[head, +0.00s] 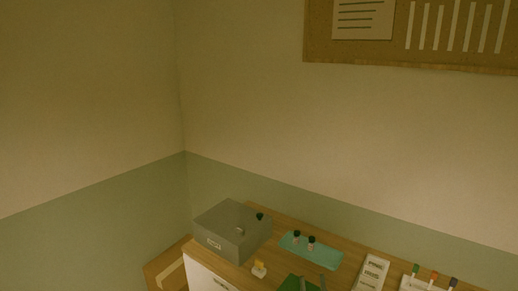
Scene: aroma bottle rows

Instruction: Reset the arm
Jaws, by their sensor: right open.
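My right gripper (313,282) is at the bottom edge of the head view, with only two thin grey fingertips showing. They stand apart, so it is open, with nothing visible between them. It is in front of the teal mat (325,256), near a dark green item (292,284) that the frame cuts off. Two small dark-capped bottles, one on the left (297,237) and one on the right (311,243), stand upright on the mat. My left gripper is not in view.
A grey box (233,229) with a label stands at the back left of the wooden table (284,222). A small dark-capped item (260,216) is by it. A yellow-and-white item (259,268) is in front. White holders (372,272) and coloured-top items (433,275) are at right.

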